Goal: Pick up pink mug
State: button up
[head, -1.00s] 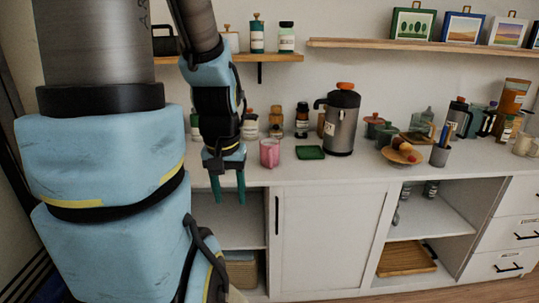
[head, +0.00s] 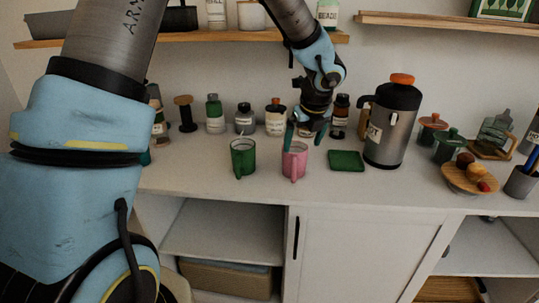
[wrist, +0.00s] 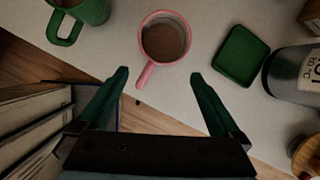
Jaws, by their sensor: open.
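The pink mug (head: 294,161) stands upright on the white counter (head: 220,188), its handle toward the front edge. In the wrist view the pink mug (wrist: 165,38) shows from above, with something brown inside and its handle pointing down and left. My gripper (head: 305,134) is above and just behind the mug in the head view. In the wrist view my gripper (wrist: 159,76) is open and empty, its two green fingers spread wide, with the mug beyond the tips and roughly between their lines. The fingers do not appear to touch the mug.
A green mug (head: 243,157) stands left of the pink mug. A flat green square (head: 346,160) lies to its right, beside a metal dispenser (head: 393,122). Several bottles (head: 275,118) stand behind. A wooden shelf (head: 190,38) runs above.

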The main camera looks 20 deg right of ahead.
aim_at(296, 160)
jog(key=shift+w+r+p+x, duration=0.1)
jog(key=shift+w+p+x, duration=0.1)
jog(key=shift+x, duration=1.6)
jog(key=shift+w+r+p+x, duration=0.1)
jog(key=shift+w+p+x, duration=0.05)
jog(key=shift+x, duration=1.65)
jog(key=shift+w+p+x, duration=0.15)
jog(key=shift+p+x, duration=0.05)
jog(key=shift+x, duration=1.6)
jog(key=shift+d, duration=0.15)
grip_shut()
